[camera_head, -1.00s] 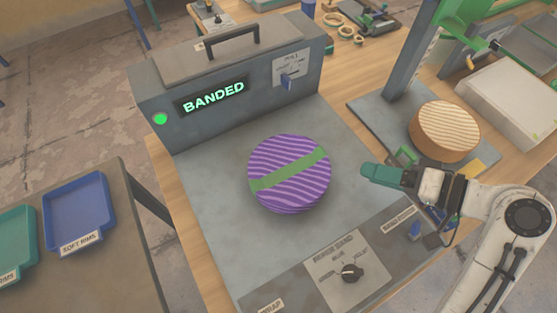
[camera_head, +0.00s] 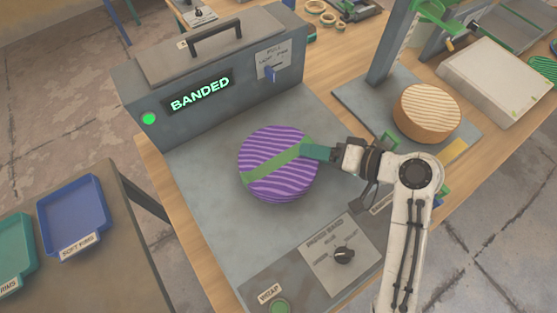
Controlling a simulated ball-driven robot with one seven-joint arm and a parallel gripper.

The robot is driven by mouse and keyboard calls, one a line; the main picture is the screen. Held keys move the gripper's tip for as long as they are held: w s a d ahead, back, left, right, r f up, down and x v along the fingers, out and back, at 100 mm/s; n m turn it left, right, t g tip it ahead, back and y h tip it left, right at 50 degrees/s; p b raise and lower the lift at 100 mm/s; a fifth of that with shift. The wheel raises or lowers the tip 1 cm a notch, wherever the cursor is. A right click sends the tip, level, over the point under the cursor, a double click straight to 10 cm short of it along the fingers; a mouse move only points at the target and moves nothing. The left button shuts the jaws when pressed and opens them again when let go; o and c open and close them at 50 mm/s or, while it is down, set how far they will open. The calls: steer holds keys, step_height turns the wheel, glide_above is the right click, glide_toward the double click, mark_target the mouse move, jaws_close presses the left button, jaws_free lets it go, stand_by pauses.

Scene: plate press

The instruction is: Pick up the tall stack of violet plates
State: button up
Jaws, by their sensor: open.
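The stack of violet plates (camera_head: 268,183) stands on the grey bed of the banding machine (camera_head: 210,218). It shows wavy violet and pale layers and a green band across its middle. My gripper (camera_head: 312,149) reaches in from the right, with its green fingers at the upper right edge of the stack. The fingers overlap the stack's edge in the picture; I cannot tell whether they touch it. The gripper is open, and one finger may be hidden behind the other.
The machine's display reads BANDED, beside a green light (camera_head: 148,119). A knob panel (camera_head: 343,254) lies in front. A tan plate stack (camera_head: 427,112) stands on a press at the right. A blue tray (camera_head: 73,217) and a teal tray (camera_head: 14,252) sit on the left table.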

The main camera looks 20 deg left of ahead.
steer(key=shift+c, duration=0.3)
steer(key=c, duration=0.7)
steer(key=shift+r, duration=0.5)
step_height(320, 180, up, 3)
steer(key=shift+s+f+b, duration=0.15)
steer(key=shift+f+b, duration=0.05)
steer(key=shift+b, duration=0.3)
steer(key=s+d+r+p, duration=0.2)
steer(key=s+r, duration=0.7)
steer(key=s, duration=0.4)
steer(key=shift+s+d+r, duration=0.2)
steer(key=shift+d+r, duration=0.05)
steer(key=shift+d, duration=0.1)
